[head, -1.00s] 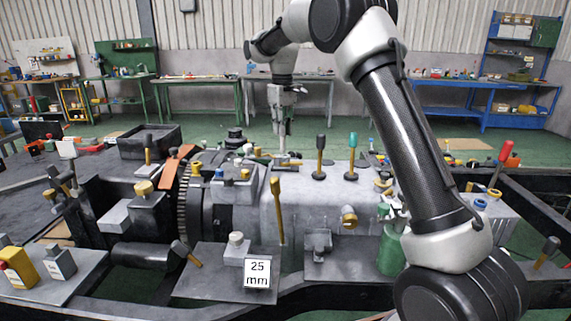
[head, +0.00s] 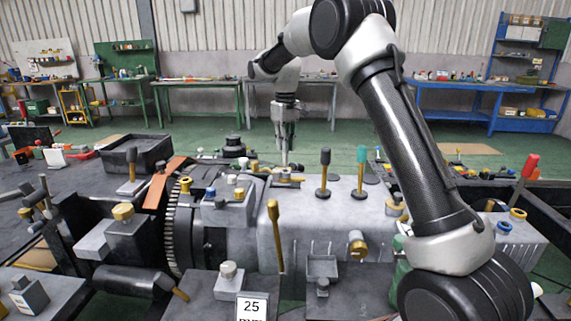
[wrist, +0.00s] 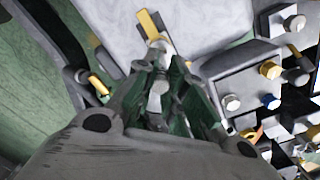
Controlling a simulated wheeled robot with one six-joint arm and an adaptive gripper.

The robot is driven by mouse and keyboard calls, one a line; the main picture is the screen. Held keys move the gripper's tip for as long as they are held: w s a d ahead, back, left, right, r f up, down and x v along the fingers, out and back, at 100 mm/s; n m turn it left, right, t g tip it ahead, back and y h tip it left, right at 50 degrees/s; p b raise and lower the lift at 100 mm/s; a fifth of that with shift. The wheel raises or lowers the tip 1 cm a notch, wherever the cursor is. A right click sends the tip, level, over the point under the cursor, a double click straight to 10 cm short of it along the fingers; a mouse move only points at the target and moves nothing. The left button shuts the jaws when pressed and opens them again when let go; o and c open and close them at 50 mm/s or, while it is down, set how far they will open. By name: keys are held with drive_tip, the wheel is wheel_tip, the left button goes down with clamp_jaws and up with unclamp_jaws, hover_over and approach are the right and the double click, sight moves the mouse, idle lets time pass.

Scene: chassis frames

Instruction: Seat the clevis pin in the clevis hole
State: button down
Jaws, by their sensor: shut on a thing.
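My gripper (head: 285,147) points down over the far side of the grey chassis block. It is shut on a slim light-grey pin, the clevis pin (head: 285,158), which hangs nearly upright below the fingertips. In the wrist view the pin (wrist: 154,93) shows between the dark fingers of my gripper (wrist: 158,78). A small brass-coloured fitting (head: 288,176), perhaps the clevis, lies on the block just under the pin. I cannot tell whether the pin's tip touches it or is in a hole; the hole itself is not visible.
Two upright levers, one black-topped (head: 324,172) and one teal-topped (head: 361,170), stand right of the gripper. A tall brass lever (head: 276,232) rises nearer to me. A round black knob (head: 235,147) and a dark open tray (head: 137,154) are to the left.

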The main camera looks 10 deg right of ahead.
sight(285, 158)
drive_tip(key=shift+f, duration=2.65)
drive_tip(key=shift+f, duration=0.1)
drive_tip(key=c, duration=1.5)
unclamp_jaws()
